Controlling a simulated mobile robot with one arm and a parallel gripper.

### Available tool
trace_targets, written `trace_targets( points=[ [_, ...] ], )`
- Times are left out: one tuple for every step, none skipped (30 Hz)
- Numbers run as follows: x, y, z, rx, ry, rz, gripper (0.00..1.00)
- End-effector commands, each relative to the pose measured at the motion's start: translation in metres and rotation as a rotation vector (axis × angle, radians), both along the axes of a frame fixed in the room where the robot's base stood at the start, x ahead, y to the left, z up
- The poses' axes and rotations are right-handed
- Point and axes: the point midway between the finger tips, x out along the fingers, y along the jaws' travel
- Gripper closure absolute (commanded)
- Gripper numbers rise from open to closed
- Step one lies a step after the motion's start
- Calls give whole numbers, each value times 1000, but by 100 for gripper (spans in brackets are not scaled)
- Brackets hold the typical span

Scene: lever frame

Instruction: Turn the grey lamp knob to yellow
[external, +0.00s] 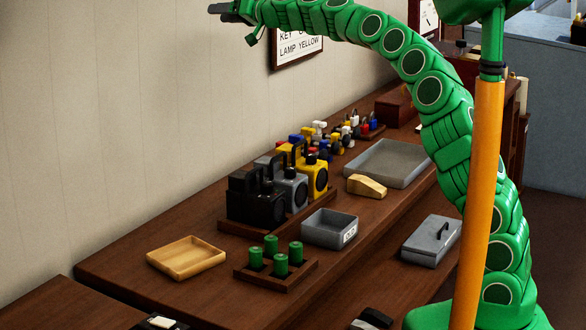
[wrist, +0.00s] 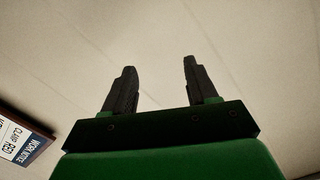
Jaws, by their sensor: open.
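The grey lamp (external: 292,190) stands between a black lamp (external: 252,200) and a yellow lamp (external: 307,172) on a dark wooden tray on the bench. A dark round part shows on its front; its knob and the knob's setting are too small to make out. My gripper (external: 229,11) is high above the bench at the top left of the external view, well away from the lamps. In the wrist view my gripper (wrist: 159,70) has its two black fingers apart, with nothing between them and plain wall beyond.
A wall sign (external: 300,48) reads "LAMP YELLOW"; part of a sign (wrist: 20,142) shows in the wrist view. Around the lamps are a grey bin (external: 330,228), green cylinders in a wooden holder (external: 275,278), an empty tan tray (external: 186,257), several padlocks, a grey tray (external: 390,163) and a grey box (external: 431,241).

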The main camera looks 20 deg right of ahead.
Motion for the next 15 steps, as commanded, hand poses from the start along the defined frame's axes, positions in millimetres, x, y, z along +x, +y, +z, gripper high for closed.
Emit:
trace_targets(
  points=[
    [-12,13,-18,-73,14,61,42],
    [-20,20,-30,-119,24,95,42],
    [-30,26,-47,-180,44,140,42],
    [-37,30,-61,-228,60,171,42],
    [-45,32,-75,-275,78,202,42],
    [-55,34,-94,-341,105,240,42],
    [-62,34,-108,-391,126,267,42],
    [-69,33,-122,-441,149,291,42],
    [-78,29,-142,-509,183,320,42],
    [-85,24,-156,-559,211,340,42],
    [-92,18,-171,-611,240,358,42],
    [-101,10,-190,-682,282,379,42],
    [-107,2,-203,-735,313,392,42],
    [-113,-8,-216,-789,346,402,42],
    [-121,-22,-232,-858,392,412,42]
  ],
)
